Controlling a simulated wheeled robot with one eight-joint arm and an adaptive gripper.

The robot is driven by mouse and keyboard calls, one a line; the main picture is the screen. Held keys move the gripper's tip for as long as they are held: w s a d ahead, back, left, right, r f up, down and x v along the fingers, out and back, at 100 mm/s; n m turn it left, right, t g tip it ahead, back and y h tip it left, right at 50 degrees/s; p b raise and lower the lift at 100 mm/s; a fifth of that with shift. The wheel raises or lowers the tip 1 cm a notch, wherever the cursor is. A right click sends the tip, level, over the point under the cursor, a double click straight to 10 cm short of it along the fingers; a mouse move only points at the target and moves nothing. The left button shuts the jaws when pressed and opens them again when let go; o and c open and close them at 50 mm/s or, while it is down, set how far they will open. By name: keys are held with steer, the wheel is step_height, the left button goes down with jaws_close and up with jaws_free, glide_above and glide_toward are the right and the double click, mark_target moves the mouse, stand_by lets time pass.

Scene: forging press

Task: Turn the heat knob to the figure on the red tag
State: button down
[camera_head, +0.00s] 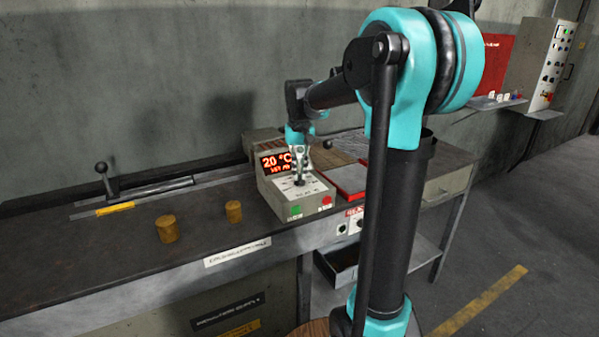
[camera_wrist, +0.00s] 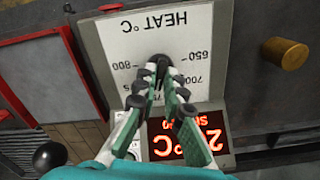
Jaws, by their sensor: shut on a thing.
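The heat control box (camera_head: 275,200) stands on the bench with a lit red display (camera_head: 275,162) reading 20 °C; its smaller second line is unclear. In the wrist view the pale dial face (camera_wrist: 215,35) appears upside down, marked HEAT °C, with 650, 700, 800 and a partly hidden 75-something. The black heat knob (camera_wrist: 158,61) is between my fingertips. My gripper (camera_wrist: 157,80), also in the head view (camera_head: 299,172), points down and is shut on the knob. The fingers hide much of it, so its exact setting is unclear. I cannot make out a figure on any red tag.
A red-edged panel (camera_head: 343,181) lies right of the box. Green (camera_head: 296,210) and red (camera_head: 326,202) buttons are on its front. Two brass-coloured cylinders (camera_head: 166,229) (camera_head: 234,212) and a lever (camera_head: 108,182) are to the left. A red board (camera_head: 496,58) hangs on the back wall.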

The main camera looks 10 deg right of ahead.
stand_by(0.3)
steer(key=c, duration=1.6)
jaws_free()
step_height(320, 180, up, 12)
